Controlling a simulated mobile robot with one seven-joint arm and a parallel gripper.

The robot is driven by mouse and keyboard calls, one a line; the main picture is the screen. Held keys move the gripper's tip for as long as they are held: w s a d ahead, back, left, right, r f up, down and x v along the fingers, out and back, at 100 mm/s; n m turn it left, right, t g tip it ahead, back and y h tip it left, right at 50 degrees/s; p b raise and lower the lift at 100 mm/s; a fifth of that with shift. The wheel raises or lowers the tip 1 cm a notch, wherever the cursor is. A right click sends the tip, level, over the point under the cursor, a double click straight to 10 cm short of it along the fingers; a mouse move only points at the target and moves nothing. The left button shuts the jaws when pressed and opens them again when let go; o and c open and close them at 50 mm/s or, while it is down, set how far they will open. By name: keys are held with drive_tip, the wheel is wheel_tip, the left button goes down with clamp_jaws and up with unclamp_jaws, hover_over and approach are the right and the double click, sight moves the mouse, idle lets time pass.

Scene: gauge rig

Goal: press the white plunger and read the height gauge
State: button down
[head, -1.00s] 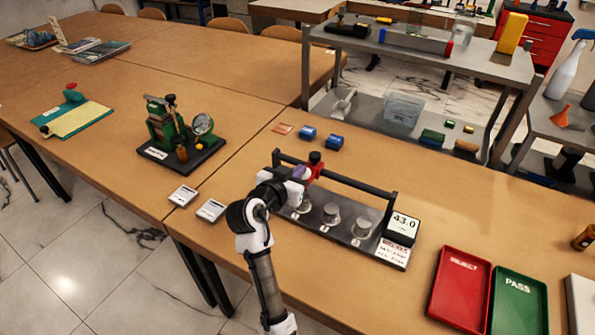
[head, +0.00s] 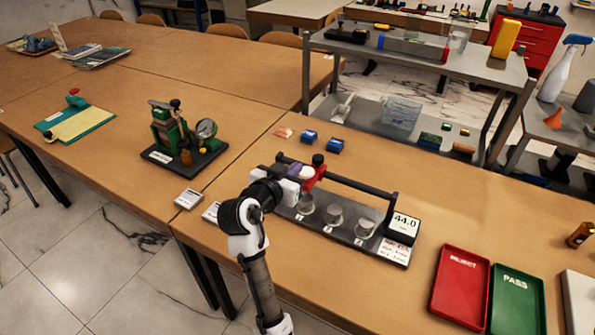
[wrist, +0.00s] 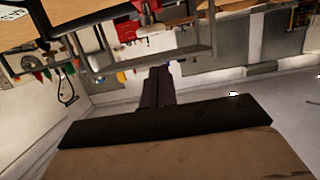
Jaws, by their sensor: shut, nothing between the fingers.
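The height gauge (head: 372,247) is a dark base with a black rail, a red carriage (head: 313,177) with a black knob, and three metal cylinders (head: 333,215) in a row. Its display (head: 404,223) reads 44.0. My gripper (head: 296,171) is at the left side of the red carriage, above the leftmost cylinder. A small pale spot shows beside my fingers; I cannot tell whether it is the white plunger or whether I touch it.
A red reject tray (head: 461,287) and a green pass tray (head: 517,302) lie right of the gauge. Two blue blocks (head: 323,141) lie behind it. A green dial instrument (head: 185,142) stands to the left. A grey shelf unit (head: 460,68) stands behind the table.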

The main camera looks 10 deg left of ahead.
drive_tip(key=b+v, duration=0.1)
drive_tip(key=v, duration=0.4)
drive_tip(key=shift+s, duration=0.35)
idle(0.4)
